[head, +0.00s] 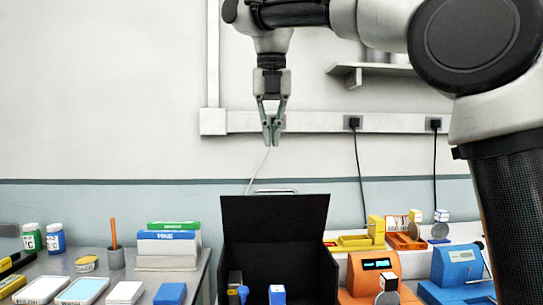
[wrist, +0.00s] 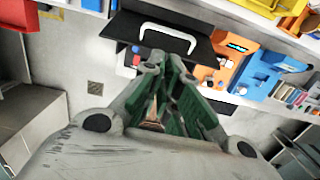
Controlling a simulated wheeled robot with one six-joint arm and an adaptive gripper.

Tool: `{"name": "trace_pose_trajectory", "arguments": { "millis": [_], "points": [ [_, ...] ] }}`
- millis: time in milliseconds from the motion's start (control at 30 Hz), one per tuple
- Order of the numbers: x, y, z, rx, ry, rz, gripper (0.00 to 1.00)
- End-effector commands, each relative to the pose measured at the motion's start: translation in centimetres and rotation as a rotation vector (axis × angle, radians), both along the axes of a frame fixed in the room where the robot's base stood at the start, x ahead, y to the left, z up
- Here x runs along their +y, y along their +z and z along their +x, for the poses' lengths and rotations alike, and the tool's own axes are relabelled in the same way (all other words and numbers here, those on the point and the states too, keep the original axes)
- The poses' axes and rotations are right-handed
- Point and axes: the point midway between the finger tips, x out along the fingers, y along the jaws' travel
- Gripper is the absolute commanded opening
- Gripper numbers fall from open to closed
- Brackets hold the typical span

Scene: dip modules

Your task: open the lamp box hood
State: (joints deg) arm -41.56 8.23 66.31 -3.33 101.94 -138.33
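The black lamp box (head: 275,270) stands at the bottom middle of the head view, its dark inside facing me. Its black hood panel (head: 274,222) stands raised and tilted above the opening, with a pale bar handle (head: 273,191) at its top edge. The wrist view shows the black hood (wrist: 150,32) and the white handle (wrist: 168,36) just beyond my fingertips. My gripper (head: 272,143) points down above the hood, apart from the handle in the head view. Its fingers meet at the tips with nothing seen between them.
Small blue and white items (head: 277,294) sit in the box's lower opening. An orange device (head: 375,272) and a blue device (head: 459,266) stand to the right. Stacked boxes (head: 168,245) and a pencil cup (head: 116,258) stand left.

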Motion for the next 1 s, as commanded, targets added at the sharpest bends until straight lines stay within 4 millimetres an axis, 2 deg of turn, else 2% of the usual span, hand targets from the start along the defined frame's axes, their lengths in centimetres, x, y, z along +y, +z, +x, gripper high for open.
{"name": "trace_pose_trajectory", "arguments": {
  "millis": [33,100,167,500,600,700,833,1000],
  "points": [
    [-0.2,0.3,-0.3,0.000,0.001,0.000,0.18],
    [-0.6,-0.3,-0.4,0.001,-0.043,-0.011,0.31],
    [-0.6,-0.8,-0.3,-0.008,-0.154,-0.004,0.32],
    [-0.5,-3.6,1.5,-0.082,-1.144,0.125,0.32],
    [-0.3,-3.9,1.9,-0.090,-1.358,0.169,0.32],
    [-0.1,-3.8,2.2,-0.092,-1.491,0.202,0.32],
    [-0.1,-4.2,2.3,-0.089,-1.559,0.213,0.32],
    [-0.1,-6.7,2.7,-0.089,-1.562,0.210,0.32]
  ]
}}
